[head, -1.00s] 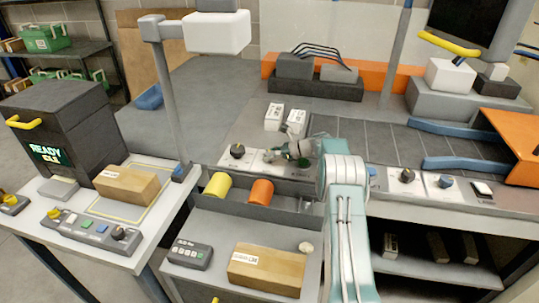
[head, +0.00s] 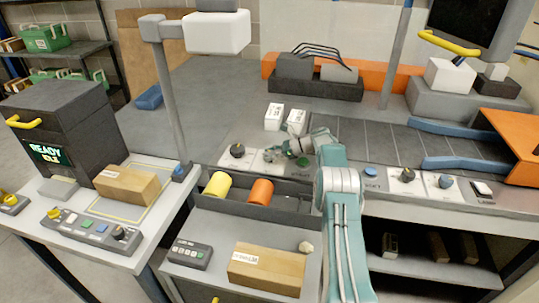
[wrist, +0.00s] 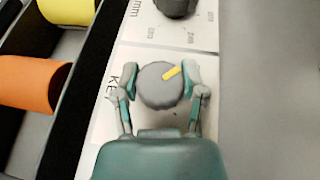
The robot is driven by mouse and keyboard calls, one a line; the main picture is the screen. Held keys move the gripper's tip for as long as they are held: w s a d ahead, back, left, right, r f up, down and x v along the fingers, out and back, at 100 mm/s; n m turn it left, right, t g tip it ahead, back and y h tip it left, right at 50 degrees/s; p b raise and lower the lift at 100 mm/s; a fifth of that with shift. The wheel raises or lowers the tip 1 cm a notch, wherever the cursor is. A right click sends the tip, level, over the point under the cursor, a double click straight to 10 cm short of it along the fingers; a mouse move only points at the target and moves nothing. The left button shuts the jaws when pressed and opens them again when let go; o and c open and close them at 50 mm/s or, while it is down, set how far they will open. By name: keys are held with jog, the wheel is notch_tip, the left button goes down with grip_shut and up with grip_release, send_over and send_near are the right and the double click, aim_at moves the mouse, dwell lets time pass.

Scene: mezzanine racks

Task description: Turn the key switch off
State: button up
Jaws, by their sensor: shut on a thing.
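The key switch (wrist: 158,90) is a round grey knob with a yellow pointer mark, on a white plate lettered "KEY" in the wrist view. The yellow mark points to the upper right of that picture. My gripper (wrist: 164,84) has one finger on each side of the knob and is shut on it. In the head view my gripper (head: 273,155) is low over the white panel strip behind the bin and hides most of the switch.
A dark knob (head: 237,151) sits beside the switch, and a green button (head: 302,162) on the other side. In front, a dark bin holds a yellow cylinder (head: 218,184) and an orange cylinder (head: 261,192). Two white boxes (head: 274,117) stand behind.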

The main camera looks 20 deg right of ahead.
jog(key=o, duration=1.2)
jog(key=shift+w, duration=0.15)
jog(key=shift+c, duration=0.2)
jog(key=v, duration=1.2)
jog(key=shift+d+f, duration=0.15)
